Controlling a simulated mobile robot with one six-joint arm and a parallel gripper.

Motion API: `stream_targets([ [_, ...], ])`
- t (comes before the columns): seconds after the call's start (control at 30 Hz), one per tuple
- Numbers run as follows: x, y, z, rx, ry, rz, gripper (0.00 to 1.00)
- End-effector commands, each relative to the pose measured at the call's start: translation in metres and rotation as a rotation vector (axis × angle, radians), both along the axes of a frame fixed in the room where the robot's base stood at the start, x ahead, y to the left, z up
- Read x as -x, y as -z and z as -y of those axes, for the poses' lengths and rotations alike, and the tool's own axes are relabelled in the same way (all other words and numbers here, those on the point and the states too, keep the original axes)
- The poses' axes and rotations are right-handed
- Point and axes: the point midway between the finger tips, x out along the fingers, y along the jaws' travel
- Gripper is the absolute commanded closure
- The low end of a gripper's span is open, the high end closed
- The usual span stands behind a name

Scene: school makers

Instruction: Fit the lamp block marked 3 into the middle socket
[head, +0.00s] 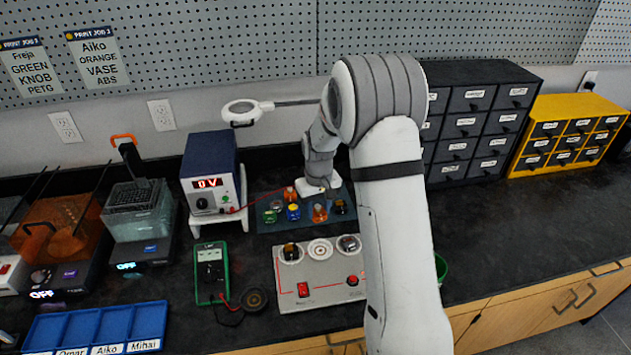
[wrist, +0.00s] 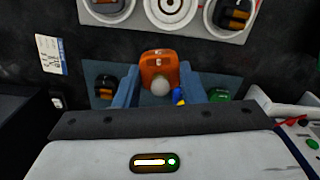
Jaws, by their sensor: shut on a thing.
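My gripper (wrist: 159,76) is shut on an orange lamp block (wrist: 158,64) with a pale round bulb, its blue fingers on either side. In the head view, this appears to be the orange block (head: 320,214) at the mat's front, just below my gripper (head: 321,197). I cannot tell whether it is lifted, and no number is readable. The socket board (head: 321,279) has three round sockets. The middle socket (head: 320,249) is empty; it also shows in the wrist view (wrist: 171,6). The outer sockets hold dark blocks (head: 291,252) (head: 348,244).
Other blocks stand close by on the blue-grey mat (head: 262,198): green (head: 270,216), blue (head: 293,212), another orange (head: 290,194) and a dark one (head: 340,206). A power supply (head: 210,175) and multimeter (head: 211,272) stand left. Bare bench separates mat from board.

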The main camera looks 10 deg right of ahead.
Motion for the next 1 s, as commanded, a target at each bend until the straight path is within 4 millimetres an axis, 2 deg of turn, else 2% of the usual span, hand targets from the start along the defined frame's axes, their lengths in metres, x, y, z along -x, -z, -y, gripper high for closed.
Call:
stream_targets([
  [0.03, 0.016, -0.007, -0.002, 0.0, -0.03, -0.004, 0.85],
  [0.1, 0.032, -0.006, -0.004, 0.001, -0.067, -0.003, 0.85],
  [0.3, 0.059, -0.003, -0.007, 0.0, -0.13, 0.0, 0.85],
  [0.57, 0.063, 0.011, -0.007, 0.0, -0.139, 0.0, 0.85],
  [1.0, 0.063, 0.053, -0.007, 0.0, -0.138, 0.0, 0.85],
])
